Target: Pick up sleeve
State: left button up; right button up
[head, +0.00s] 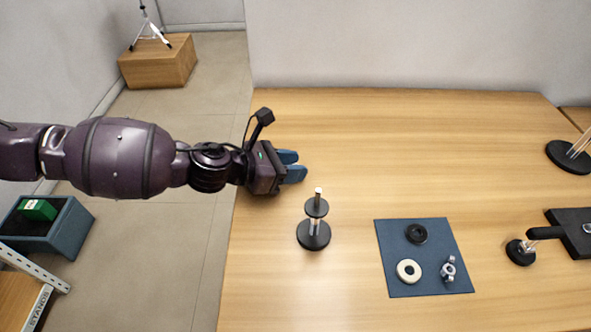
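A dark blue mat (394,242) on the table holds three small parts: a black ring (416,234), a cream ring (408,271) and a shiny metal part with knobs (448,269). I cannot tell which thing here is the sleeve. My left gripper (292,166), with blue fingers, is over the table's left part, to the upper left of the mat. Its fingers point right, look parted and hold nothing. My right gripper is not in view.
A small stand (314,236) with a round black base and an upper disc stands between my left gripper and the mat. Another round-based stand (519,252) and a rod stand (566,157) are at the right. The table (420,150) is clear behind the mat.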

pick_arm(q)
grip_shut()
jog(key=shift+s+f, duration=0.1)
